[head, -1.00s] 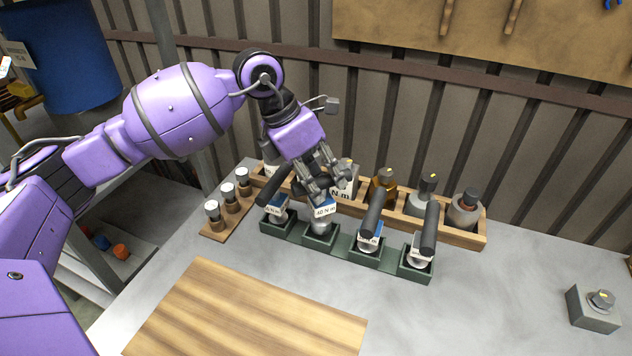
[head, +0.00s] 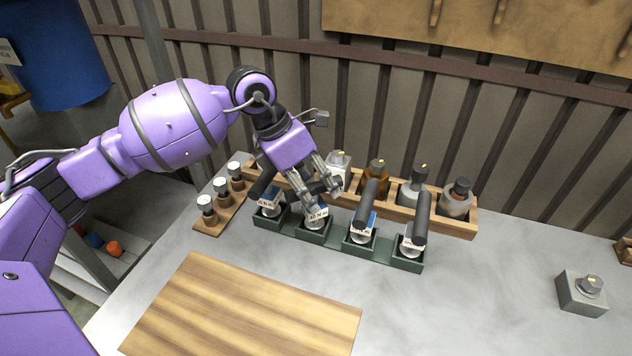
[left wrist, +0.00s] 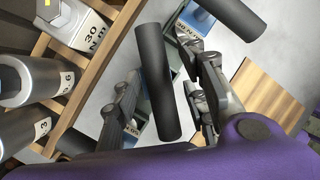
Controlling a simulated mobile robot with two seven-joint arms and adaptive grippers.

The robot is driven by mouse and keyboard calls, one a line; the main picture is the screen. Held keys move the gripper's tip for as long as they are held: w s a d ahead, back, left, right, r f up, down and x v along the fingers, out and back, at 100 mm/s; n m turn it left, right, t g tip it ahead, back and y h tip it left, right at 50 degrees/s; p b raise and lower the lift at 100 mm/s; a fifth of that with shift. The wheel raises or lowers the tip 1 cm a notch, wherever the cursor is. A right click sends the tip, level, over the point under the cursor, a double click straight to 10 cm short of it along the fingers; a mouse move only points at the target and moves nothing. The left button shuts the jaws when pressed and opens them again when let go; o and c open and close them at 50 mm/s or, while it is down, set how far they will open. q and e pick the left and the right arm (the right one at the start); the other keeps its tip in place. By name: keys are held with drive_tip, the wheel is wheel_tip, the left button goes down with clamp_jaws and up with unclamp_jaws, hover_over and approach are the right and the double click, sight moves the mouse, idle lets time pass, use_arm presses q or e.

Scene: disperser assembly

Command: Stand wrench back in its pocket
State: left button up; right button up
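Several black-handled wrenches with blue-and-white labels stand in the pockets of a dark green rack (head: 342,249). The second wrench from the left (head: 318,213) stands in its pocket, its label showing, its handle mostly hidden by my left gripper. My left gripper (head: 322,194) is low over this wrench. In the left wrist view, the wrench's black handle (left wrist: 156,85) lies between the spread fingers, with gaps visible on both sides, so the gripper looks open around it. Other wrenches (head: 367,205) and (head: 421,222) lean in the pockets to the right. My right gripper is out of view.
A wooden bottle rack (head: 455,228) runs close behind the green rack. A small wooden stand (head: 215,222) with capped pots is at the left. A striped wooden board (head: 240,310) lies in front. A grey block (head: 583,295) sits at the right; the tabletop between is clear.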

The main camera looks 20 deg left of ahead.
use_arm(q)
drive_tip(key=v, duration=1.2)
drive_tip(key=shift+r, duration=0.1)
